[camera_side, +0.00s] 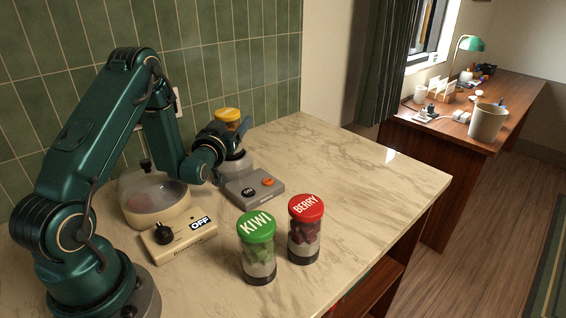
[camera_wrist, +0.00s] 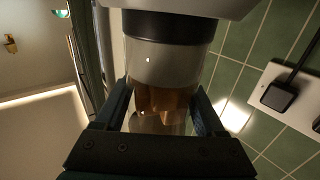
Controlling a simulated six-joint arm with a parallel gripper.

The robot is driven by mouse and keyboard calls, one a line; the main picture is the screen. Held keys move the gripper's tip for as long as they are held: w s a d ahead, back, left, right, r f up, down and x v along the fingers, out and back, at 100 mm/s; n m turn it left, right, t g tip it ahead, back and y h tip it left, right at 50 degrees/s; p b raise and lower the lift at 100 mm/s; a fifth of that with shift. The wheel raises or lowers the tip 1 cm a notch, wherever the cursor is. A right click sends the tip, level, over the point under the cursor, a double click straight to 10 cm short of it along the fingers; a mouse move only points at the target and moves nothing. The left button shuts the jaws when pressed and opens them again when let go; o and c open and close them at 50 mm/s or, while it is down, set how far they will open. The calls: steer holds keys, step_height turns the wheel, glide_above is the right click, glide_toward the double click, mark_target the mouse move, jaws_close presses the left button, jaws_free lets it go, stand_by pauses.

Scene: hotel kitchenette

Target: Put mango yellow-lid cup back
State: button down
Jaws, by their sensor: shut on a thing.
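The mango cup has a yellow lid (camera_side: 228,114), which shows above my gripper in the side view. In the wrist view the cup (camera_wrist: 165,65) has a black end band, a pale section and amber contents. My gripper (camera_side: 236,128) is shut around the cup's body; its fingers also show in the wrist view (camera_wrist: 160,112). The cup is upright over the grey blender base (camera_side: 270,198), which has an ON label and an orange button. I cannot tell whether it rests on the base. My gripper hides part of the cup.
A green-lid KIWI cup (camera_side: 258,255) and a red-lid BERRY cup (camera_side: 304,236) stand at the counter's front. A cooker with a clear lid (camera_side: 152,195) and a cream control box marked OFF (camera_side: 178,240) are left. The counter (camera_side: 370,185) is clear at right.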

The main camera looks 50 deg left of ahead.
steer(key=shift+f, duration=0.2)
jaws_free()
steer(key=shift+f, duration=0.1)
glide_above(229, 161)
steer(key=shift+w+a, duration=0.15)
steer(key=shift+a, duration=0.2)
